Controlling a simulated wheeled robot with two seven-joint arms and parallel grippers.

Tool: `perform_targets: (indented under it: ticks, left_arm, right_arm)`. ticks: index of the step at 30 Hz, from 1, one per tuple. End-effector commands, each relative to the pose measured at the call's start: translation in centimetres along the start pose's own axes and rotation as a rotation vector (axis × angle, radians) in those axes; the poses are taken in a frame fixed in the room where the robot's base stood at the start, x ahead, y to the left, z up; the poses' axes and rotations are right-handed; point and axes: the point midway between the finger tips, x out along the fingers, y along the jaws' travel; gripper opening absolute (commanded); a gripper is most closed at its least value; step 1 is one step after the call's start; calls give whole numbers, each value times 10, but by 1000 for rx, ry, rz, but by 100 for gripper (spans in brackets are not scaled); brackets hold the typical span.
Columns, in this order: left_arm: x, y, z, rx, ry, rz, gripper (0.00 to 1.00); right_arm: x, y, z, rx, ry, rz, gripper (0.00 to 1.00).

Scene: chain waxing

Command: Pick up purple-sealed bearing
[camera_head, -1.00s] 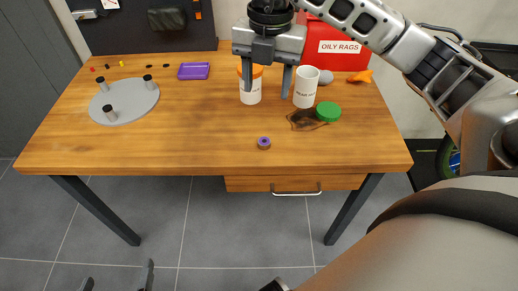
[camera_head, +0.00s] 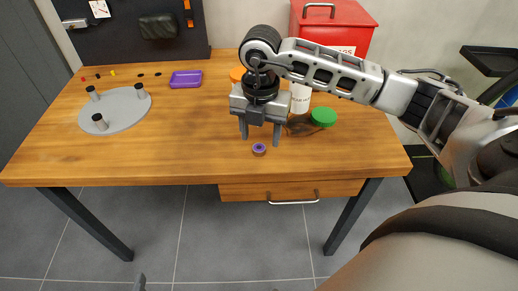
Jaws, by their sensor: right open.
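The purple-sealed bearing (camera_head: 259,149) is a small ring with a purple face. It lies flat on the wooden table near the front edge. My right gripper (camera_head: 260,138) is open, with its fingers pointing down. It hangs at the bearing, which shows between and just below the fingertips; I cannot tell the exact height. Of my left gripper, only what seems to be a dark fingertip (camera_head: 140,282) shows at the bottom edge, in front of the table, too little to tell its state.
A grey disc with three posts (camera_head: 122,112) lies at the left. A purple tray (camera_head: 186,79) is at the back. A white jar (camera_head: 300,99), a green lid (camera_head: 323,117) and a red oily-rags bin (camera_head: 335,28) stand at the right. The table's (camera_head: 170,150) front middle is clear.

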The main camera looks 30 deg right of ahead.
Motion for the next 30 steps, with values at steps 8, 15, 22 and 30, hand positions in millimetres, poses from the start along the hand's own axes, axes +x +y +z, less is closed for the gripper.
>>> perform_targets:
  ticks: [8,15,22,30]
  left_arm:
    - [0,0,3,4,2,1,100]
    - [-1,0,0,7,7,3,100]
    - [-1,1,0,7,6,4,100]
    - [0,1,2,7,0,4,100]
  right_arm:
    - [37,4,-1,-1,1,-1,53]
    - [37,4,-1,-1,1,0,42]
    - [37,4,-1,-1,1,0,4]
    - [34,4,-1,-1,0,1,4]
